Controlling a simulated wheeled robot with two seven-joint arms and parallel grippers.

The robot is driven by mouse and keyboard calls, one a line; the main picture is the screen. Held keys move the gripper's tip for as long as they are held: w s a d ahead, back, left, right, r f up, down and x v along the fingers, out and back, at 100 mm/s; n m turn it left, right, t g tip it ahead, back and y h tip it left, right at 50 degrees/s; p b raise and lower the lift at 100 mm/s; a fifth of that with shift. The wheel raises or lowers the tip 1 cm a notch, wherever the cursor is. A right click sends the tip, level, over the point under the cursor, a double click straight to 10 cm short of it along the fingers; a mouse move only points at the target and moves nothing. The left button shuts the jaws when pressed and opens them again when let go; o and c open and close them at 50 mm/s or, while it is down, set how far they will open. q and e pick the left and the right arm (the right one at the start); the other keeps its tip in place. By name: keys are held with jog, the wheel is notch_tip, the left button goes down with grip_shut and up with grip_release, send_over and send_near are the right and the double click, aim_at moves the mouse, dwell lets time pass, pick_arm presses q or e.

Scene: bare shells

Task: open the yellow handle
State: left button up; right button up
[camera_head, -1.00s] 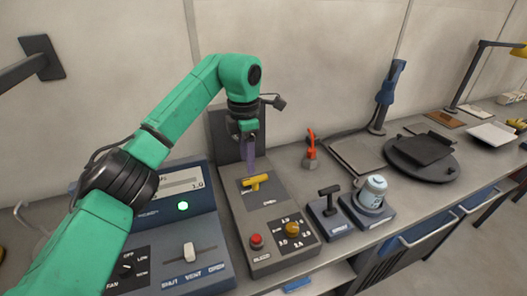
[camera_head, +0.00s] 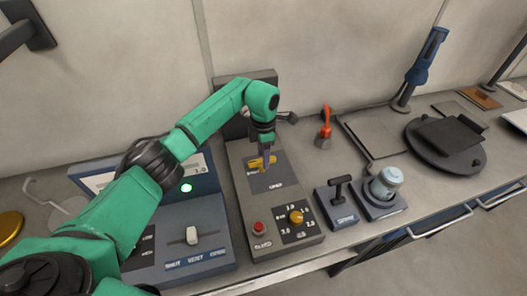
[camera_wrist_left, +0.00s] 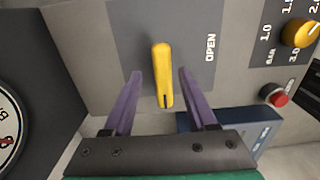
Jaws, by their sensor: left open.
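The yellow handle (camera_head: 262,163) sits on a dark plate of the grey control panel, with lettering in front of it. In the left wrist view the yellow handle (camera_wrist_left: 162,75) lies between the two purple fingers of my left gripper (camera_wrist_left: 161,80), with a gap on each side. The word OPEN is printed to its right there. My left gripper (camera_head: 267,152) is open and comes down over the handle in the head view, hiding part of it. My right gripper is not in view.
The panel also has a red button (camera_head: 259,227) and a yellow knob (camera_head: 296,216). A blue-grey console with a white slider (camera_head: 192,236) stands to the left. A black T-handle (camera_head: 341,188) and a pale canister (camera_head: 385,182) stand to the right.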

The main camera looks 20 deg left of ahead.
pick_arm(q)
jog(key=shift+s+f, duration=0.1)
jog(key=shift+s, duration=0.25)
jog(key=c, duration=0.4)
jog(key=shift+w, duration=0.15)
grip_shut()
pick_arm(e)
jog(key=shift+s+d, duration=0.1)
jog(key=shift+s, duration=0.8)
